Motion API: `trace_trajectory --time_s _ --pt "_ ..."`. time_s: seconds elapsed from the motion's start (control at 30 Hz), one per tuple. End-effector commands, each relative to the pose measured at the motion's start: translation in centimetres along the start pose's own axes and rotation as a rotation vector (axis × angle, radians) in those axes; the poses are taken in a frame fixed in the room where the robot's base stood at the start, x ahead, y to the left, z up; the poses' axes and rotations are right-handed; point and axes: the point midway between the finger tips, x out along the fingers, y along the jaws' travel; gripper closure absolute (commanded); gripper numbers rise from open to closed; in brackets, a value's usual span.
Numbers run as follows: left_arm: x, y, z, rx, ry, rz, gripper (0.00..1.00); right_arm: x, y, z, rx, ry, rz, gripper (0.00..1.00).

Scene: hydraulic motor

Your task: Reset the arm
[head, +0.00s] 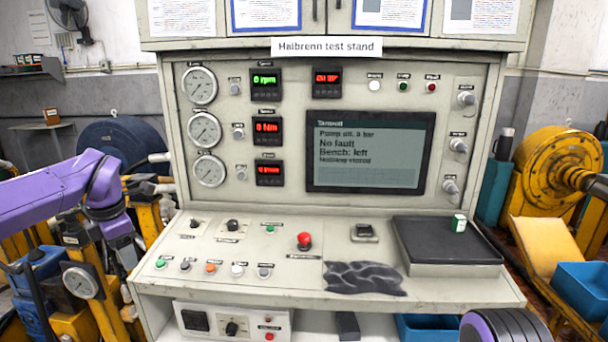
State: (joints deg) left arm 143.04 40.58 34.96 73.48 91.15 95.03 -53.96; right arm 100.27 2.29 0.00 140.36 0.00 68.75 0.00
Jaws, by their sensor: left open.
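My left arm, purple with dark joints, comes in from the left edge and bends down beside the test stand (470,290). My left gripper (124,238) hangs at the stand's left side, in front of yellow equipment; it is small and partly lost against the clutter, open, with nothing seen in it. It is apart from the panel's buttons. Of my right arm, only a rounded purple and black part shows at the bottom right; its gripper is out of view. The screen (368,155) reads "No fault" and "Bench: left".
The sloped console carries a red mushroom button (304,240), a dark crumpled cloth (362,278) and a black tray (450,262) with a small green-and-white item (459,223). Yellow machinery (550,180) and a blue bin (582,290) stand right. Gauges and yellow frames crowd the left.

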Motion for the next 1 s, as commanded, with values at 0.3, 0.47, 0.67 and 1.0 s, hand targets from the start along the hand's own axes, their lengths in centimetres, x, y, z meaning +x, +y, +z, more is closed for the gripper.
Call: trace_trajectory --time_s 0.3,0.47,0.67,1.0 --pt "6.3 -0.1 -0.8 0.101 0.212 0.374 0.36 0.2 0.0 0.1 0.0 0.0 0.0 0.33" --pt "13.4 -3.7 -0.9 0.374 0.316 0.598 0.36 0.6 0.0 0.2 0.0 0.0 0.0 0.33" --pt "25.0 -14.9 -3.6 0.941 0.302 0.681 0.36 1.2 -0.1 0.5 0.0 0.0 0.0 0.33" --pt "34.4 -36.1 -20.4 1.733 0.164 0.251 0.36 2.3 -0.2 0.9 0.0 0.0 0.0 0.33"
